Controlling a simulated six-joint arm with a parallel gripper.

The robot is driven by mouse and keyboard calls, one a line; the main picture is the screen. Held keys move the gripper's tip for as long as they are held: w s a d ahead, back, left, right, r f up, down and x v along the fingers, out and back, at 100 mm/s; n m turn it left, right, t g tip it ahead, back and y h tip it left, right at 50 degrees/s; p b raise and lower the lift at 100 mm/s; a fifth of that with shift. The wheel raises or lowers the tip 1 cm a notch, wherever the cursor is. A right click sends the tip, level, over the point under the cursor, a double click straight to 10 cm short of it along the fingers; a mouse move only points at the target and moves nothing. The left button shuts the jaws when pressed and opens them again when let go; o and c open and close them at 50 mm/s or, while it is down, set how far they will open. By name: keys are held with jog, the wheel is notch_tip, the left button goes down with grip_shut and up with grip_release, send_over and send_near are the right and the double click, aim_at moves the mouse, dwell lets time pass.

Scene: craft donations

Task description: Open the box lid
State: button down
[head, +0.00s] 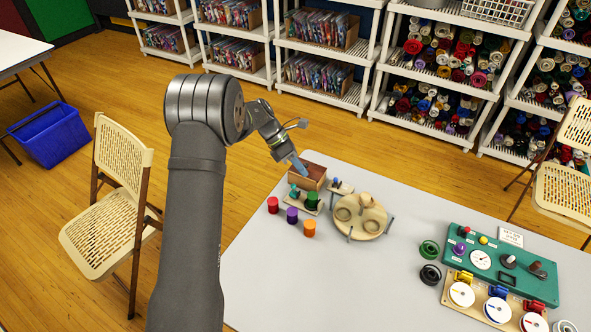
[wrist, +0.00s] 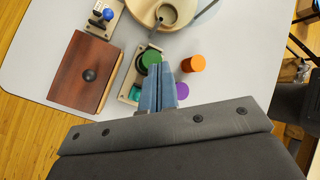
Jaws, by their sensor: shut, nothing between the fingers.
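The wooden box (head: 311,184) stands near the far left edge of the grey table. In the wrist view its dark reddish-brown lid (wrist: 78,88) lies flat over it, with a round black knob (wrist: 89,75) in the middle. The lid looks closed. My gripper (head: 302,169) has blue fingers pressed together with nothing between them. In the head view the fingertips overlap the box and hide part of its top. In the wrist view my gripper (wrist: 158,68) points beside the box, to its right, over the block with the green cylinder. I see no contact with the lid.
Close by are the green cylinder (head: 312,199), a block with a blue knob (wrist: 107,14), a round wooden stand (head: 374,225), and loose red (head: 272,204), purple (head: 292,214) and orange (head: 309,228) cylinders. A teal panel (head: 525,282) is at right. The near left tabletop is clear.

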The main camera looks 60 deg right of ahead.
aim_at(295, 186)
jog(key=w+a+f+n+h, duration=0.1)
jog(key=w+a+n+h, duration=0.1)
jog(key=n+h, duration=0.2)
jog(key=w+a+f+n+h, duration=0.1)
jog(key=w+a+n+h, duration=0.2)
jog(key=n, duration=0.7)
jog(key=w+a+f+n+g+h, duration=0.1)
jog(key=w+a+f+n+h, duration=0.1)
jog(key=n+h, duration=0.4)
jog(key=shift+w+a+n, duration=0.35)
jog(key=shift+a+n, duration=0.3)
jog(key=shift+n, duration=0.35)
jog(key=x, duration=1)
jog(key=shift+d+r, duration=0.1)
jog(key=shift+w+d+f, duration=0.15)
jog(key=shift+w+d, duration=0.05)
jog(key=shift+d, duration=0.4)
jog(key=shift+w+d+f, duration=0.1)
jog(key=shift+w+d, duration=0.05)
jog(key=shift+d, duration=0.4)
jog(key=shift+w+d+f, duration=0.1)
jog(key=shift+d, duration=0.6)
jog(key=shift+d, duration=1.85)
jog(key=shift+a, duration=0.1)
